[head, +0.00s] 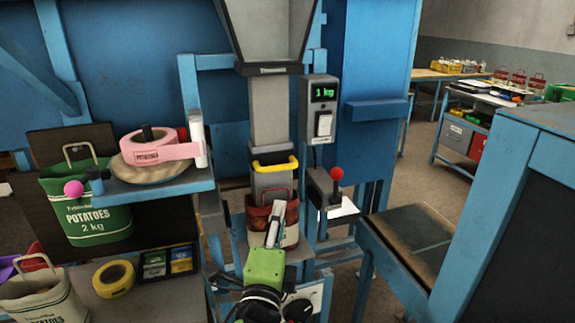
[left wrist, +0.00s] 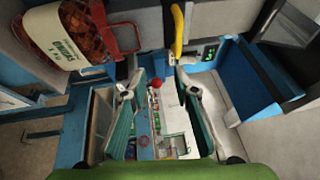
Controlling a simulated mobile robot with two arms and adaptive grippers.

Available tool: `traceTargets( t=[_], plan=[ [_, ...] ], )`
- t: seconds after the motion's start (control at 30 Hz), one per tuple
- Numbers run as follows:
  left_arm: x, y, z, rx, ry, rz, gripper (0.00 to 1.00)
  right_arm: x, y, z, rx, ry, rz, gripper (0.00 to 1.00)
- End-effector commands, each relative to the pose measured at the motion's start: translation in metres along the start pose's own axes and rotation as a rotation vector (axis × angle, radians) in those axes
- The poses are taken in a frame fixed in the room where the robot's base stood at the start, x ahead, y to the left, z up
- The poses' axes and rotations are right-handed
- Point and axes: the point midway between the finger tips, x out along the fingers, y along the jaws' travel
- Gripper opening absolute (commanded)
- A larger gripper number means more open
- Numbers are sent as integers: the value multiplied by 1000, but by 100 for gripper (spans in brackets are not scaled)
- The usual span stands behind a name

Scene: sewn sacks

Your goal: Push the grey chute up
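The grey chute (head: 270,180) hangs under the grey hopper, with a yellow handle (head: 275,164) across its front. Its lower end meets the mouth of a red and white sack (head: 290,238). My left gripper (head: 276,216) is in front of that sack, below the yellow handle, and partly hides the sack. In the left wrist view the gripper's two fingers (left wrist: 158,85) are apart with nothing between them. The yellow handle (left wrist: 178,30) lies beyond the fingertips there, apart from them. The sack (left wrist: 68,35) is at the upper left. My right gripper is not seen.
A scale display (head: 324,92) reading 1 kg and a lever with a red knob (head: 337,174) are right of the chute. A blue shelf (head: 160,190) with pink tape is left. Blue frame posts stand close on both sides.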

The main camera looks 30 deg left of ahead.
Motion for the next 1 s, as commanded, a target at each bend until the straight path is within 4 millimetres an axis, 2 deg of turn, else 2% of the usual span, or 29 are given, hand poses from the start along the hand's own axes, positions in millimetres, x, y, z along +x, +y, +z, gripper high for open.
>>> traceTargets(
  t=[0.03,0.1,0.27,0.7,0.83,1.0],
  plan=[
    [-4,-14,8,9,-19,-25,28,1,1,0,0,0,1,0],
    [-6,-26,15,22,-35,-45,28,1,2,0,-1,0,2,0],
    [4,-34,18,29,-41,-55,28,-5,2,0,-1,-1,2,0],
    [93,-39,21,27,-41,-53,28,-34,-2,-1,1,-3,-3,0],
    [113,-39,22,25,-40,-53,28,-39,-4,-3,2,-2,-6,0],
    [128,-38,22,24,-39,-52,28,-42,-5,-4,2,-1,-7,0]
  ],
)
